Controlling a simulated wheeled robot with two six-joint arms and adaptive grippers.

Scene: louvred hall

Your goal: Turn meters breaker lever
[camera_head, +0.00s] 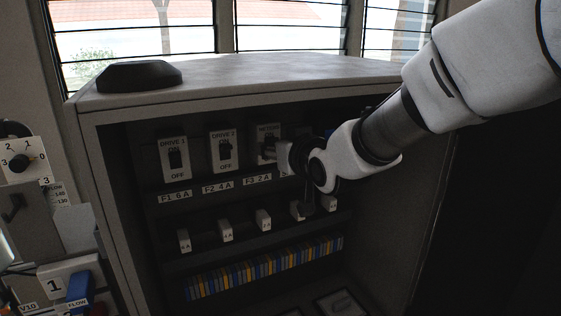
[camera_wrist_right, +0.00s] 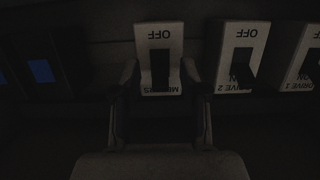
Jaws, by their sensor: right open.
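The meters breaker (camera_head: 266,131) is the third white plate in the top row inside the grey cabinet, partly hidden by my right gripper in the head view. In the wrist view the meters breaker (camera_wrist_right: 159,38) appears upside down, with OFF at the top. Its dark lever (camera_wrist_right: 160,70) lies below the OFF word, towards the METERS label. My right gripper (camera_wrist_right: 160,82) is open, with one finger on each side of the breaker's lower part. Whether the fingers touch it cannot be told. My left gripper is not in view.
The drive 1 breaker (camera_head: 173,157) and drive 2 breaker (camera_head: 221,151) stand left of it. Small white fuse blocks (camera_head: 226,231) and a coloured terminal strip (camera_head: 235,277) lie below. The cabinet (camera_head: 110,190) has side walls and a top edge around this space.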

